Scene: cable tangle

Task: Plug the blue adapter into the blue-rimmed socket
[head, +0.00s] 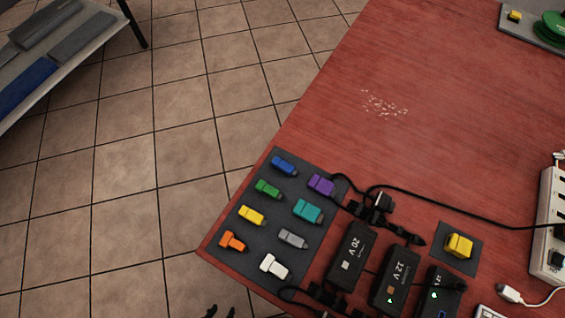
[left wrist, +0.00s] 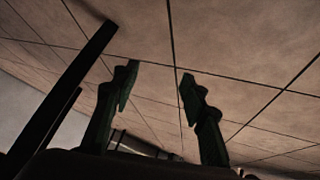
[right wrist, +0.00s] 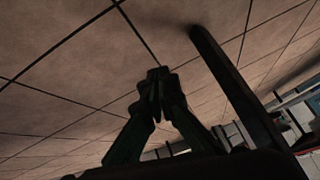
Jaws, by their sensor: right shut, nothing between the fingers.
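The blue adapter (head: 283,166) lies at the far end of a dark mat on the red table, in the head view. No blue-rimmed socket can be made out; a white power strip (head: 546,222) is cut off by the right edge of the head view. My left gripper (head: 222,312) barely shows at the bottom edge of the head view, off the table's left side and well short of the adapter. Its fingers are apart and empty in the left wrist view (left wrist: 159,78). My right gripper (right wrist: 157,76) is shut and empty, over tiled floor in the right wrist view.
The dark mat (head: 232,212) also holds several coloured adapters, including a green one (head: 268,188) and a purple one (head: 321,185). Black power bricks (head: 394,280) and cables crowd the table right of it. A yellow block (head: 459,246) sits on a small pad. The table's far part is mostly clear.

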